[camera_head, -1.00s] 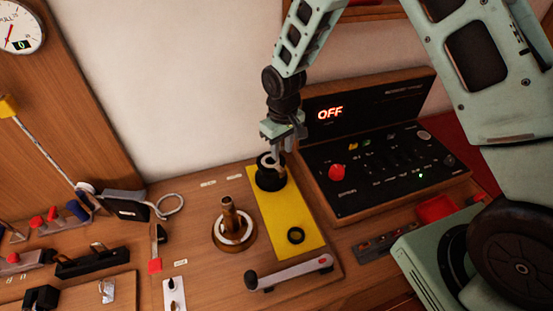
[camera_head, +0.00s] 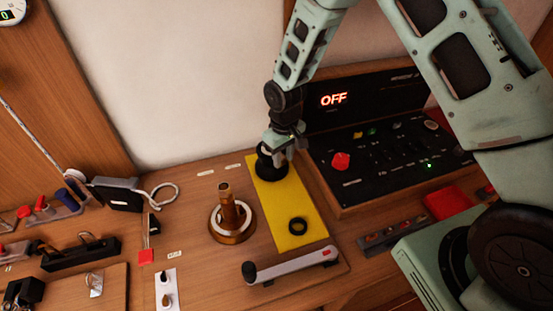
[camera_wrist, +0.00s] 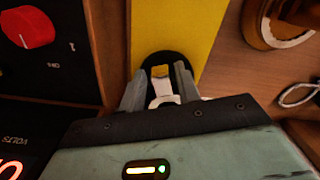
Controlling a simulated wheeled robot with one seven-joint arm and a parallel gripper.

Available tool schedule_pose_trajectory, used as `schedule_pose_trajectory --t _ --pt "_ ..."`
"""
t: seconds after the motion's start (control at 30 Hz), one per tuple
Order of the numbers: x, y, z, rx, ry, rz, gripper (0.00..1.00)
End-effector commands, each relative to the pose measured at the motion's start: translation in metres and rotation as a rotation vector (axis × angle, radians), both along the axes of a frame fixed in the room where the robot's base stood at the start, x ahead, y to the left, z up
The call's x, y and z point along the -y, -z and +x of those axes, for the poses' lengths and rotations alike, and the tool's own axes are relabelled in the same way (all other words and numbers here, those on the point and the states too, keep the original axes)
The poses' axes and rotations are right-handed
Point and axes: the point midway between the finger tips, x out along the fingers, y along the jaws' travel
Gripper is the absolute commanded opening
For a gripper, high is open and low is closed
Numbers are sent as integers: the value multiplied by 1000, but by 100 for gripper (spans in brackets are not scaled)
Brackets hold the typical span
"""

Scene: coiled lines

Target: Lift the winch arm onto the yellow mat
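The winch arm (camera_head: 290,266) is a light grey bar with a black knob at its left end and a red spot at its right end. It lies on the wooden bench just in front of the yellow mat (camera_head: 281,207). My gripper (camera_head: 281,150) is at the mat's back end, away from the winch arm, over a black rounded piece (camera_head: 268,166). In the wrist view my gripper's fingers (camera_wrist: 158,70) stand apart on either side of a black looped piece with a pale part in it. The winch arm is not in the wrist view.
A black ring (camera_head: 298,226) lies on the mat's front part. A bronze winch drum (camera_head: 231,218) stands left of the mat. A black control panel (camera_head: 385,150) reading OFF rises on the right. A red block (camera_head: 446,203) and switch strip (camera_head: 390,237) lie at right.

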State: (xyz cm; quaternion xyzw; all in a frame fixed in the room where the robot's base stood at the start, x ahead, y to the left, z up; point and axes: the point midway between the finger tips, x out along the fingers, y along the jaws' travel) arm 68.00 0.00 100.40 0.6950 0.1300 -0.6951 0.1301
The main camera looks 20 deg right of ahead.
Motion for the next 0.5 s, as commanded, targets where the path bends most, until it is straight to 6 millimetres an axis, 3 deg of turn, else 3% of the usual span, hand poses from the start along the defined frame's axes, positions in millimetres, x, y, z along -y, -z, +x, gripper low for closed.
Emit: schedule_pose_trajectory --t 0.27,0.4,0.5 --pt "0 2 0 0 0 0 33" --pt "0 2 0 0 0 0 0" --pt "0 1 0 0 0 0 0"
